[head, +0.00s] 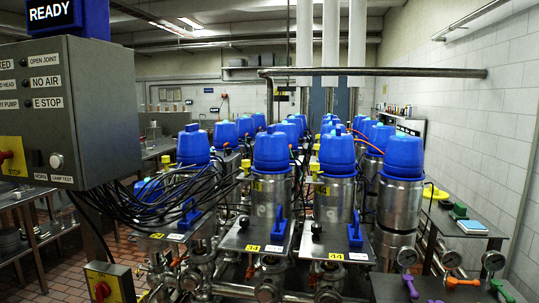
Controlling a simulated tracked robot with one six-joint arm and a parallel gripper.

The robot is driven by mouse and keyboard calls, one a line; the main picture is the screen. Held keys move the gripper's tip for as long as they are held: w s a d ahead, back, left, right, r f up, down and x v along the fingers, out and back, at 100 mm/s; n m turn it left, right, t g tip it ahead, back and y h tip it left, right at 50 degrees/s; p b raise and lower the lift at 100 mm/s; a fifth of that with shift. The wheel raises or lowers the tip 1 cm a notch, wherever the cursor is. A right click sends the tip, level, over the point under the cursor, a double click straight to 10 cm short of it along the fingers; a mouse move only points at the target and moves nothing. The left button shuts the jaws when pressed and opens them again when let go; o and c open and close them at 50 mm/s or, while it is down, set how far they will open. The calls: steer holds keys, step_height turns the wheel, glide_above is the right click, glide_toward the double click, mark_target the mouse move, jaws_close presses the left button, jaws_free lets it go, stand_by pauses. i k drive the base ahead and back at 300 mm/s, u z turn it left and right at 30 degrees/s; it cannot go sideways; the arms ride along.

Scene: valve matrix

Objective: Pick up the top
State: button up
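Several steel valves stand in rows, each with a blue top. In the front row, one blue top (271,152) sits upright on a steel cylinder behind the yellow label 34 (252,249). Another blue top (337,154) sits upright behind the yellow label 44 (335,257). More tops are at the left (193,146) and right (404,157). A lower blue shape (148,190) at the left is partly hidden by black cables. Which one the task means, I cannot tell. My gripper is not in view.
A grey control box (80,110) with a READY sign fills the left foreground. Black cables (180,205) hang beside the valves. A right-hand bench (440,222) holds small tools; coloured-handled items (463,282) lie at the lower right. A pipe (380,72) crosses overhead.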

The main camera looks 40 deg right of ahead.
mark_target(271, 153)
steer(key=u, duration=0.05)
steer(key=i, duration=0.95)
steer(key=z, duration=0.05)
